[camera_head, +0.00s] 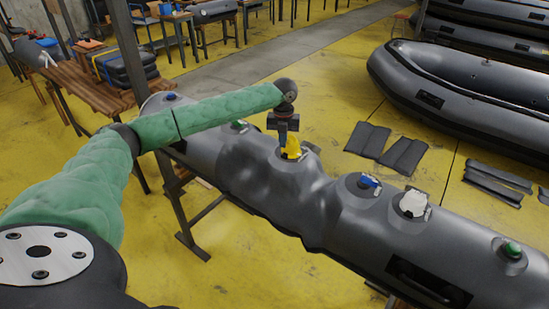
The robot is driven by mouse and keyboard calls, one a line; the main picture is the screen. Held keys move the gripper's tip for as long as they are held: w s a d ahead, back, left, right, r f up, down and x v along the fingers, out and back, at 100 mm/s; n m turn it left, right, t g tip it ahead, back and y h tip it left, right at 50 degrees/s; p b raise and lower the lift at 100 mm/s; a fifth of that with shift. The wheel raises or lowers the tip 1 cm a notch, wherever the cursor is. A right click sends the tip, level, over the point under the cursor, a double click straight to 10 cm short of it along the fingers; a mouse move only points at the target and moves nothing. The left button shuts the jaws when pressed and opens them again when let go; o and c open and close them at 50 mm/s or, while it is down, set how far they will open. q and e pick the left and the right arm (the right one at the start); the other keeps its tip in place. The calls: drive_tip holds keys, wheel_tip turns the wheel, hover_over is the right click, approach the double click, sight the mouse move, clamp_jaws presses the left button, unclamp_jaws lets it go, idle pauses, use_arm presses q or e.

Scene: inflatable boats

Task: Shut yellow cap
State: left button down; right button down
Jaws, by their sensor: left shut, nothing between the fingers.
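The yellow cap (293,146) stands up from a valve on top of the grey inflatable tube (330,195), near its middle. It looks raised rather than lying flat, but its hinge is too small to make out. My left arm, in a green sleeve, reaches in from the left. My left gripper (283,139) points down, shut and empty, right at the left side of the yellow cap. I cannot tell whether the fingertips touch the cap. The gripper hides part of the valve. My right gripper is not in view.
Along the tube are a blue-capped valve (368,182), a white-capped valve (413,204) and a green-capped valve (512,249). A wooden bench (100,92) stands at left, and a dark boat (470,90) at right.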

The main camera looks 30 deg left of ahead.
sight(290, 137)
use_arm(q)
drive_tip(key=shift+w+d, duration=0.1)
drive_tip(key=shift+w, duration=1.15)
drive_tip(key=shift+w+d+f+p, duration=0.1)
drive_tip(key=shift+w+f+p, duration=0.15)
drive_tip(key=shift+w, duration=0.5)
drive_tip(key=shift+w+r, duration=0.1)
drive_tip(key=shift+w, duration=0.25)
